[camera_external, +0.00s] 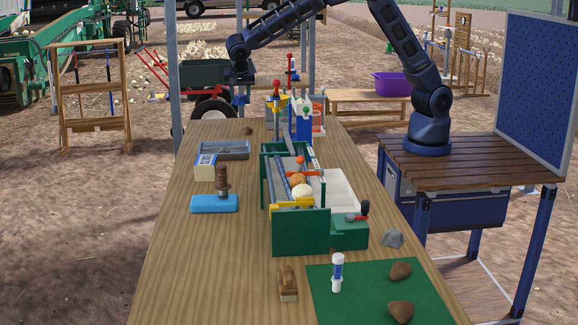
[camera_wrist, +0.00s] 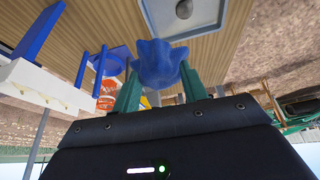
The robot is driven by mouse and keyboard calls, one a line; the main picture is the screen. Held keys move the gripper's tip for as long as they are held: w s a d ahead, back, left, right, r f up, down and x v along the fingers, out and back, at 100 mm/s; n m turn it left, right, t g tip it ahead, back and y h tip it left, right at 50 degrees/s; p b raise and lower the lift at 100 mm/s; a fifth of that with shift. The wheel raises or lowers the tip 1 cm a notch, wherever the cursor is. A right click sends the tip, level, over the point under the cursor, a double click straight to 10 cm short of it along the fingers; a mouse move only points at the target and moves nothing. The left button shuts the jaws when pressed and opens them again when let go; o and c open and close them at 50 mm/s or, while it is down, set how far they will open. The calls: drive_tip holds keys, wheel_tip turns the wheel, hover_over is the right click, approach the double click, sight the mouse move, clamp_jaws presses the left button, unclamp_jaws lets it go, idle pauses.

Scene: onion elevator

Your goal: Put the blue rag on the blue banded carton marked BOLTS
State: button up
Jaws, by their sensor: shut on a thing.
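The blue rag (camera_wrist: 158,64) is a crumpled bright blue bundle between the green fingers of my gripper (camera_wrist: 160,82) in the wrist view. My gripper (camera_external: 240,92) is shut on it and, in the external view, hangs at the far left end of the wooden table, apart from the carton. A small pale carton (camera_external: 205,167) with a blue band stands on the left side of the table, nearer the camera than my gripper. Its lettering is too small to read. I cannot pick out this carton in the wrist view.
A grey tray (camera_external: 232,149) lies just behind the carton, and a blue float with a brown handle (camera_external: 213,204) lies in front. A green-walled sorter (camera_external: 300,232) fills the table's middle. A blue stand (camera_external: 301,122) is at the far end. The near left tabletop is clear.

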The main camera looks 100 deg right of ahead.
wheel_tip(320, 180, up, 4)
drive_tip(key=f, duration=0.1)
hover_over(206, 159)
drive_tip(key=a, duration=0.1)
drive_tip(key=shift+n, duration=0.3)
wheel_tip(206, 159, down, 19)
drive_tip(key=shift+a+f, duration=0.15)
drive_tip(key=shift+f, duration=0.1)
drive_tip(key=o, duration=1)
